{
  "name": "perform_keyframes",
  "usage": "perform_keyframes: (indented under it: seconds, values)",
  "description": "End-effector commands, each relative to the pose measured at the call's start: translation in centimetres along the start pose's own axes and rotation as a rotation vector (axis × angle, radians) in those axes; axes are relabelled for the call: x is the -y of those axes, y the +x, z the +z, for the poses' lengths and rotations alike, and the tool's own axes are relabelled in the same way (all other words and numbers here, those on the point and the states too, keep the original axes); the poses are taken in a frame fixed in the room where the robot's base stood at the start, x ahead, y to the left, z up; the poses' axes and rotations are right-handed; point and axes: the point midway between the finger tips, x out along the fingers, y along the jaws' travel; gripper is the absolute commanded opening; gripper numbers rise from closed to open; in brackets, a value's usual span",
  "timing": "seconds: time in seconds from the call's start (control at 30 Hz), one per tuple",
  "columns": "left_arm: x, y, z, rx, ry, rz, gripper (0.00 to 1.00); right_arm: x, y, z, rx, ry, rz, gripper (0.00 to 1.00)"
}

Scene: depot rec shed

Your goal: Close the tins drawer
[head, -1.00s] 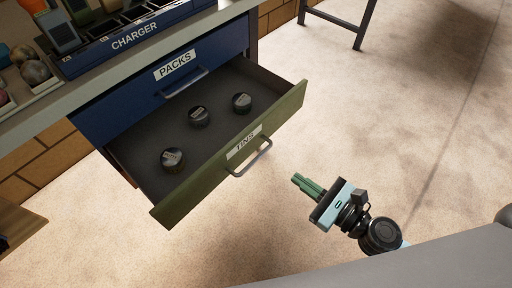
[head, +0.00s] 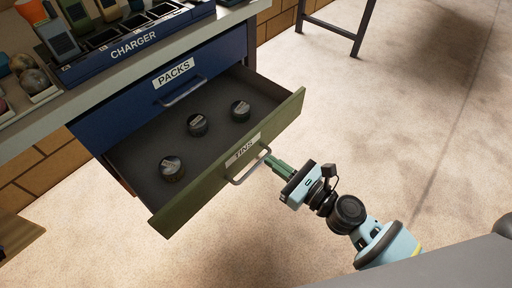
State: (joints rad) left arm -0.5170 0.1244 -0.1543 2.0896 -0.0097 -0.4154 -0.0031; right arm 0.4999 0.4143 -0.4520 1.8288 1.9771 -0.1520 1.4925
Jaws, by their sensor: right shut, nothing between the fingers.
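The tins drawer (head: 215,188) is the lower drawer, with a green front labelled TINS, and it stands pulled out. Three dark round tins lie inside: one near the left (head: 172,167), one in the middle (head: 197,125) and one at the right (head: 240,110). The drawer's metal handle (head: 250,168) sticks out from its front. My right gripper (head: 271,163) is shut and empty, its green fingertips at the right end of the handle; I cannot tell whether they touch it. My left gripper is not in view.
Above is the shut blue PACKS drawer (head: 140,104). On the bench top stand a blue charger rack (head: 120,45) and a tray of balls (head: 38,90). The floor (head: 380,130) right of the drawer is clear; a dark table leg (head: 364,28) stands at the back.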

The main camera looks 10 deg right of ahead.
Motion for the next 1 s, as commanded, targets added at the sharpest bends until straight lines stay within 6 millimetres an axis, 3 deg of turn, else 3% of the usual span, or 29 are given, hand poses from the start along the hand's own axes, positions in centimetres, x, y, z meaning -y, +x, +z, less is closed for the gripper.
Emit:
perform_keyframes:
  seconds: [0.2, 0.4, 1.0]
  values:
    - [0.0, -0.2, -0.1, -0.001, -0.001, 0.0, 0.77, 0.1, 3.7, 0.1, 0.002, 0.0, 0.0, 0.0]
    - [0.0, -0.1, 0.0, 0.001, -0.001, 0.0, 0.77, 0.0, 5.8, 0.0, 0.001, 0.001, 0.0, 0.0]
    - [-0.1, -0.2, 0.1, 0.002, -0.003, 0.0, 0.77, 0.0, 6.5, 0.0, 0.0, 0.001, 0.0, 0.0]
